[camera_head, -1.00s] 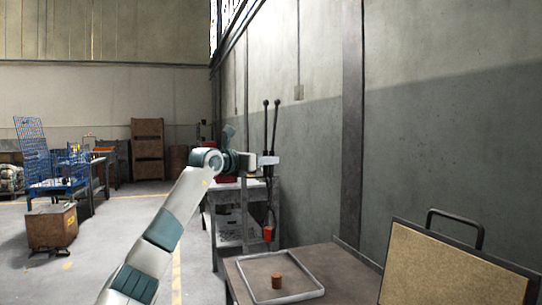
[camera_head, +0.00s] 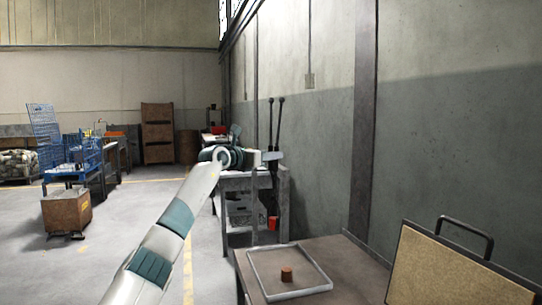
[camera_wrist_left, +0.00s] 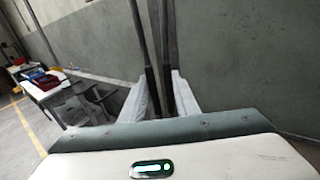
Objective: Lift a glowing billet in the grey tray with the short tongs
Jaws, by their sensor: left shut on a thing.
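A small reddish-brown cylinder, the billet (camera_head: 287,274), stands in the shallow grey tray (camera_head: 316,288) on a table at the lower right; it shows little glow. My left gripper (camera_head: 272,157) is well beyond the tray, higher in the picture. It is shut on the tongs (camera_head: 276,125), whose two dark handles stick up above the fingers. In the left wrist view the dark tong rods (camera_wrist_left: 158,90) run between the two pale fingers. The lower end of the tongs is hard to make out. My right gripper is not in view.
A grey workbench (camera_head: 252,182) stands behind my left gripper, near the wall. A red object (camera_head: 272,222) shows low at its side. A framed tan board (camera_head: 455,272) with a handle stands right of the tray. Open floor lies left, with a brown crate (camera_head: 66,212).

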